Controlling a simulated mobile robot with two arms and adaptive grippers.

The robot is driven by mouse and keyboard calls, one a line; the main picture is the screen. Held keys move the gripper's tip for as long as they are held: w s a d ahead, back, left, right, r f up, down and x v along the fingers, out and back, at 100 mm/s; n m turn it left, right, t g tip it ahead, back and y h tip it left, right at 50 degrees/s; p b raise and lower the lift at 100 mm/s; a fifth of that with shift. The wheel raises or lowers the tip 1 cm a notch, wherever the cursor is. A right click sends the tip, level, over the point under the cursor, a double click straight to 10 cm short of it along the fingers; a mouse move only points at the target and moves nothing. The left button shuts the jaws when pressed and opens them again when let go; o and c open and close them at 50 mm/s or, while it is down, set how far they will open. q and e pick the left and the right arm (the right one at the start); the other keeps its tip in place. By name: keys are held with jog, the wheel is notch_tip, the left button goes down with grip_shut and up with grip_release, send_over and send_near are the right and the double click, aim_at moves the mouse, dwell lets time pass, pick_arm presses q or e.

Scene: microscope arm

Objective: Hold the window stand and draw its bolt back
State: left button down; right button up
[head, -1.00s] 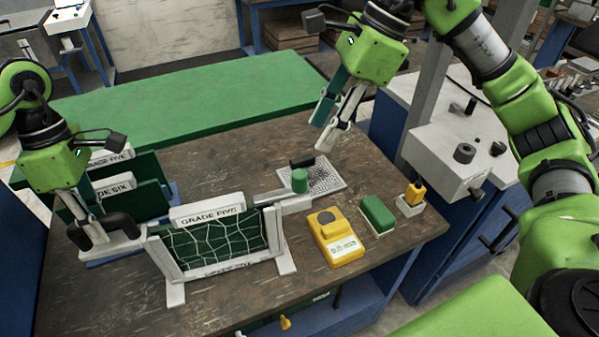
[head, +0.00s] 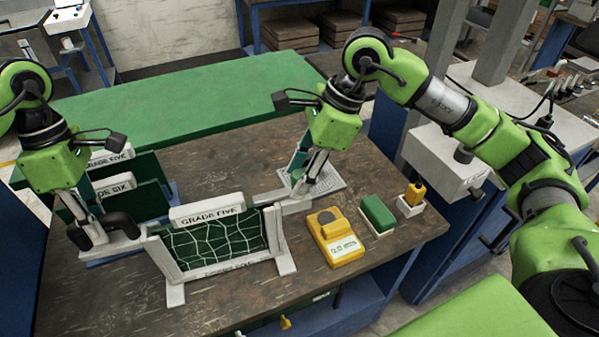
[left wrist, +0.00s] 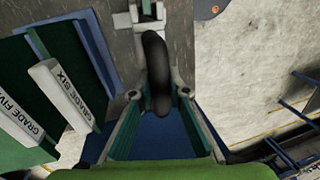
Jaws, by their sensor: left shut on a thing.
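The window stand (head: 168,258) is a white frame with a dark green, white-veined panel, upright on the bench and labelled GRADE FIVE. My left gripper (head: 96,228) is shut on the black curved handle (head: 122,222) at its left end. The handle (left wrist: 156,70) runs between the finger pads in the left wrist view. A pale bar (head: 297,206) sticks out from the stand's right side. My right gripper (head: 303,180) is down at the end of this bar, where the bolt's green knob is now hidden. Its grip on the knob cannot be made out.
A yellow box (head: 342,250), a green block (head: 377,215) and a small yellow piece in a white holder (head: 411,204) stand to the right. A speckled grey plate (head: 328,182) lies behind the bar. Other labelled racks (head: 128,200) stand at left, near my left gripper.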

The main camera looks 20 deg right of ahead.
pick_arm(q)
jog(key=shift+f, duration=0.1)
pick_arm(e)
grip_shut()
jog(key=d, duration=0.5)
jog(key=shift+s+d, duration=0.25)
jog(key=shift+d, duration=0.1)
jog(key=shift+c, duration=0.6)
grip_release()
jog(key=shift+o, duration=0.6)
jog(key=v, duration=1.2)
